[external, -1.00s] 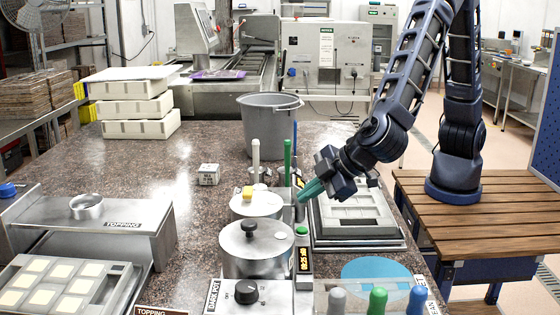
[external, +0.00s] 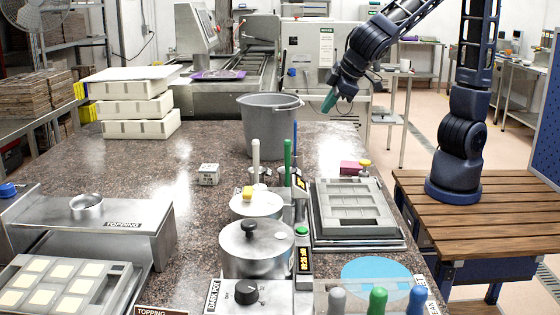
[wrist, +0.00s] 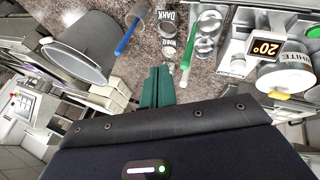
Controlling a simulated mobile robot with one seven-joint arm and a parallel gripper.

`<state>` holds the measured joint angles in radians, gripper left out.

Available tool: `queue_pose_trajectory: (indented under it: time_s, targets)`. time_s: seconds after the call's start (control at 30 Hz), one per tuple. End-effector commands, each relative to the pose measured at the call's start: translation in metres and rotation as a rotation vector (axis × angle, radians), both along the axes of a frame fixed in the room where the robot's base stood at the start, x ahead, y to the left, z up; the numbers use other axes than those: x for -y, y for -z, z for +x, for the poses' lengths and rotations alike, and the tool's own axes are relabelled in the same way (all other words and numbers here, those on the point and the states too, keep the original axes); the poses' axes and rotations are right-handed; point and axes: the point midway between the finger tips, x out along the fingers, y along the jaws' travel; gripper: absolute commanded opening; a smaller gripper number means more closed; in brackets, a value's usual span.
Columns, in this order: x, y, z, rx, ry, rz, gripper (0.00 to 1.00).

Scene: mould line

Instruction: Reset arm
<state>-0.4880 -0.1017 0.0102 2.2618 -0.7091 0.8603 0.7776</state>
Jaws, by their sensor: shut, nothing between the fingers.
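My gripper (external: 329,103) has teal fingers and hangs in the air to the right of the grey bucket (external: 268,128), above the back right of the stone counter (external: 200,228). The fingers are shut with nothing between them. In the wrist view the fingers (wrist: 157,87) are together, with the counter below and beyond them. My arm reaches up and left from its base on the wooden slatted table (external: 492,204).
A grey mould (external: 375,226) lies on a tray at the counter's right. White stacked boxes (external: 140,128) stand at the back left. A pink block (external: 351,167) sits behind the mould.

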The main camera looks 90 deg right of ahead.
Motion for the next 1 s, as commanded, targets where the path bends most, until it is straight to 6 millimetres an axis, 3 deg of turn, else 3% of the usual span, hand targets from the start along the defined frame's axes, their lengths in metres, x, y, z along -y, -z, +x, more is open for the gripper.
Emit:
queue_pose_trajectory:
  time_s: [0.03, 0.2, 0.5, 0.8, 1.0]
  targets:
    - [0.017, -0.008, -0.01, -0.006, 0.019, 0.018, 0.0]
    - [0.058, -0.024, -0.047, -0.042, 0.059, 0.075, 0.0]
    - [0.111, -0.041, -0.119, -0.074, 0.101, 0.196, 0.0]
    - [0.135, -0.046, -0.188, -0.061, 0.101, 0.325, 0.0]
    - [0.138, -0.045, -0.217, -0.04, 0.086, 0.384, 0.0]
